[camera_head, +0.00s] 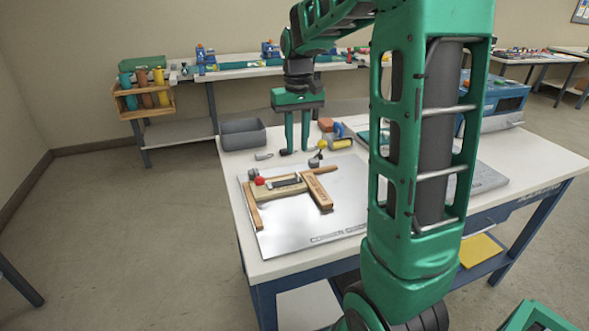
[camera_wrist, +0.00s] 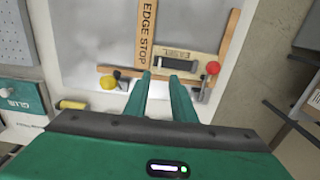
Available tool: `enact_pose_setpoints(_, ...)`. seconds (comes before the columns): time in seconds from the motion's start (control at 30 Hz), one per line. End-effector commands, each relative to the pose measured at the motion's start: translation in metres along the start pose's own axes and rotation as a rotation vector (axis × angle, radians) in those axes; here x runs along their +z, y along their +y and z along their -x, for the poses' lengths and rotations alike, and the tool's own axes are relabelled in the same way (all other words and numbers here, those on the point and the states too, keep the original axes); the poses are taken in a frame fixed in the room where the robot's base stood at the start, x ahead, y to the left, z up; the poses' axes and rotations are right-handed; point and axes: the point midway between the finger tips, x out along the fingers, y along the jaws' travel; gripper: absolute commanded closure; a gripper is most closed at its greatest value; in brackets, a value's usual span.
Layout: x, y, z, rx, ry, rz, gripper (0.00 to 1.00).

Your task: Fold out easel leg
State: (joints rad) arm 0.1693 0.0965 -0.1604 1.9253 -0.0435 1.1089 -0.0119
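The wooden easel piece (camera_head: 292,190) lies on a shiny metal sheet (camera_head: 300,224) on the white table. In the wrist view the easel piece (camera_wrist: 195,64) carries the label "EASEL" and a dark slot, with a red knob (camera_wrist: 212,68) at its right end. Thin wooden bars (camera_wrist: 230,40) lie beside and behind it; I cannot tell which is the leg. The wooden edge stop (camera_head: 317,190) lies next to it, labelled in the wrist view (camera_wrist: 147,35). My gripper (camera_head: 296,150) points down behind the easel piece, fingers apart and empty; the fingertips (camera_wrist: 160,76) show near the easel piece.
A yellow knob (camera_head: 321,144) stands right of my gripper on the table. A grey bin (camera_head: 242,134) sits at the table's back left. A yellow roll (camera_head: 341,143) and a blue machine (camera_head: 497,102) are to the right. The sheet's front is clear.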

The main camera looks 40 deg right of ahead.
Motion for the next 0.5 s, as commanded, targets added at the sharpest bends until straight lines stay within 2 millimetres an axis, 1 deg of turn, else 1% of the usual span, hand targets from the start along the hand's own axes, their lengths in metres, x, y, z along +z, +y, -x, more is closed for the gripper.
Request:
enact_pose_setpoints(0.03, 0.001, 0.000, -0.010, 0.000, -0.004, -0.001, 0.77)
enact_pose_setpoints(0.3, 0.002, 0.001, -0.057, 0.000, -0.004, -0.002, 0.77)
enact_pose_setpoints(0.4, 0.001, 0.001, -0.071, 0.000, -0.003, -0.002, 0.77)
enact_pose_setpoints(0.5, 0.001, 0.001, -0.080, 0.000, -0.002, -0.002, 0.77)
